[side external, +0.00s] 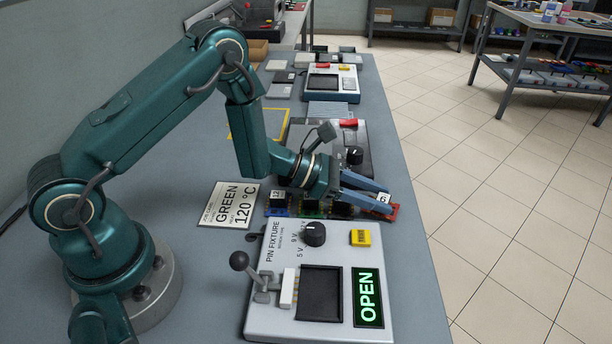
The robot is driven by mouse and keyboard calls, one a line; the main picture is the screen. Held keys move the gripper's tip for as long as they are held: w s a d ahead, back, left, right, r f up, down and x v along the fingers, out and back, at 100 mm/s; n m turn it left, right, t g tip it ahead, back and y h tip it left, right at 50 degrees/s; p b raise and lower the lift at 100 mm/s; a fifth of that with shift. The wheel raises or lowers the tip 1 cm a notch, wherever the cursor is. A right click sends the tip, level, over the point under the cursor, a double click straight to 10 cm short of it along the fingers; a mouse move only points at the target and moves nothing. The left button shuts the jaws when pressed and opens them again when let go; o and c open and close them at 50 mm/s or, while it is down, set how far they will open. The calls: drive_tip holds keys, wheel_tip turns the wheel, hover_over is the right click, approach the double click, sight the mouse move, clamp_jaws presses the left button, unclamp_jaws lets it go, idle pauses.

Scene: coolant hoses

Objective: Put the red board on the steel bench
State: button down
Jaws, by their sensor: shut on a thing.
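The red board (394,213) is at the right end of a row of small boards, near the bench's right edge. A white numbered tag stands at its top, between my gripper's fingertips. My gripper (382,201) reaches in from the left with its two blue-grey fingers closed on the red board. The fingers hide part of the board, and I cannot tell whether it is raised off the surface. The grey bench (401,262) bears the boards and devices; I cannot tell whether this is the steel bench.
A pin fixture (262,318) with a lever, knob and lit OPEN display stands in front of the boards. Blue and green boards (278,211) lie left of the red one. A device with a knob (361,138) stands behind. A grey shelved table (510,92) stands back right.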

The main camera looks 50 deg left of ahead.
drive_tip(key=shift+f, duration=0.15)
drive_tip(key=shift+c, duration=2.1)
unclamp_jaws()
